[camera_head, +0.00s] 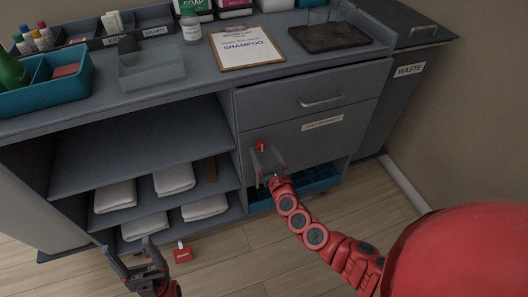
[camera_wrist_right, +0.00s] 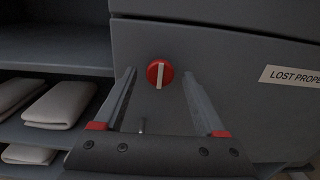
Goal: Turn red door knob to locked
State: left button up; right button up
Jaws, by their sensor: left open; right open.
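The red door knob (camera_wrist_right: 160,73) is a round red disc with a white bar standing about upright in the right wrist view. It sits near the left edge of the grey lower door (camera_head: 330,139), and shows small in the head view (camera_head: 262,146). My right gripper (camera_wrist_right: 163,93) is open, with its fingers pointing at the door and one to each side of the knob in the wrist view; I cannot tell whether they touch it. My left gripper (camera_head: 131,246) is open and empty, low in front of the shelves at the left.
A label reading LOST PROPERTY (camera_wrist_right: 290,76) is on the door. A drawer with a handle (camera_head: 321,101) is above. Open shelves hold folded white towels (camera_head: 174,178). A red tag (camera_head: 182,253) is near my left gripper. The countertop holds a clipboard (camera_head: 246,48) and a teal bin (camera_head: 28,91).

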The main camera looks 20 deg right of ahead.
jog(key=shift+c, duration=0.3)
grip_shut()
